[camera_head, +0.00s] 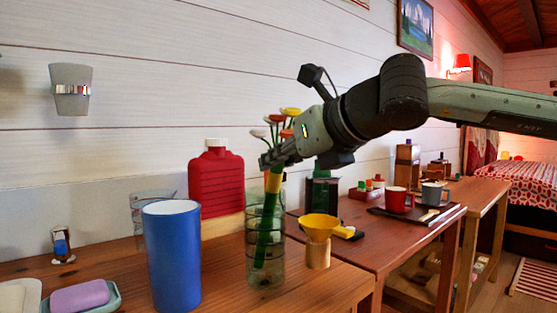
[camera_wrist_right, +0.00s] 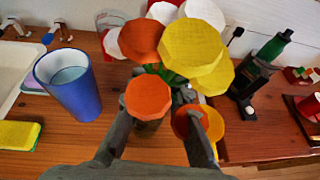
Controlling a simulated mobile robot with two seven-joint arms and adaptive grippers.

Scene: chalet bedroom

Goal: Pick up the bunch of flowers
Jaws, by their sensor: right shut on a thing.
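My right gripper (camera_head: 270,160) comes in from the right and is shut on the bunch just under the flower heads, above the vase rim. In the right wrist view the flower heads (camera_wrist_right: 190,45) fill the upper middle, between and beyond the fingers, and hide most of the vase. My left gripper is not in view.
A blue cup (camera_head: 172,260) stands left of the vase, a red bottle (camera_head: 216,182) behind it. A yellow funnel (camera_head: 320,228) on a wooden stand is close on the right. A soap dish (camera_head: 82,299) lies far left. A tray with mugs (camera_head: 396,200) sits on the right table.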

